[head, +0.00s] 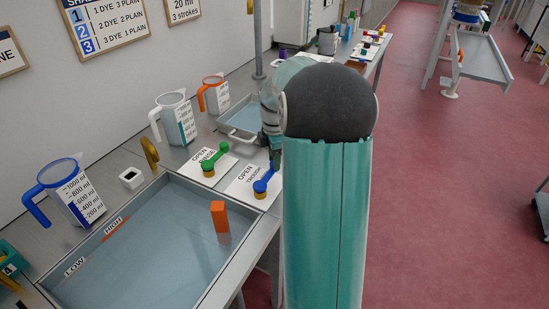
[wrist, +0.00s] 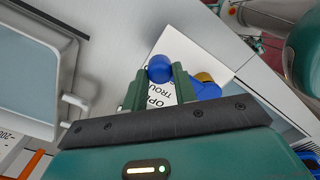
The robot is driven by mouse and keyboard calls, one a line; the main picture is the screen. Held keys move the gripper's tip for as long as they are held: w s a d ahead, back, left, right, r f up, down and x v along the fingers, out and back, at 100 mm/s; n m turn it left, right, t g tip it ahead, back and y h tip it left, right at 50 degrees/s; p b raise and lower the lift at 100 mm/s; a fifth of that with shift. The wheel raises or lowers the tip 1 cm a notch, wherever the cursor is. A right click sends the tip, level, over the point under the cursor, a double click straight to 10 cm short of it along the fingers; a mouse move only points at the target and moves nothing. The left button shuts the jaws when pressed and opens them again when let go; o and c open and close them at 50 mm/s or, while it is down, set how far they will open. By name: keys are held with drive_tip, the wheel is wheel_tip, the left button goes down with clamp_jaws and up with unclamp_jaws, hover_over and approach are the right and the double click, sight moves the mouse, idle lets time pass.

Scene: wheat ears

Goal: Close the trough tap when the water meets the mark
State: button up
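The trough (head: 262,228) is the wide basin at lower left in the head view, with clear water in it. LOW (head: 75,267) and HIGH (head: 113,225) labels and an orange mark line (head: 116,229) are on its left wall; I cannot tell exactly where the water stands against the mark. The trough tap has a blue handle (head: 263,184) on a yellow base, by an OPEN TROUGH card (head: 243,187). In the wrist view its round blue knob (wrist: 160,68) sits between my gripper's (wrist: 160,80) fingers, which look closed on its sides. In the head view my gripper (head: 275,155) is mostly hidden by my arm.
An orange block (head: 219,216) stands out of the water in the trough. A green-handled tap (head: 214,157) and a smaller basin (head: 240,119) are beyond. Jugs with blue (head: 64,189), white (head: 174,117) and orange (head: 213,95) handles stand along the wall.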

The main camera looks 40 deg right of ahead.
clamp_jaws()
drive_tip(key=w+n, duration=0.1)
drive_tip(key=w+a+n, duration=0.1)
drive_tip(key=n, duration=0.1)
drive_tip(key=shift+w+a, duration=0.2)
drive_tip(key=shift+w, duration=0.05)
drive_tip(key=shift+w+a+n, duration=0.5)
drive_tip(key=shift+w+n, duration=0.05)
drive_tip(key=shift+n, duration=0.65)
drive_tip(key=o, duration=0.7)
unclamp_jaws()
drive_tip(key=shift+c, duration=0.2)
wheel_tip(320, 180, up, 14)
drive_tip(key=shift+f, duration=0.1)
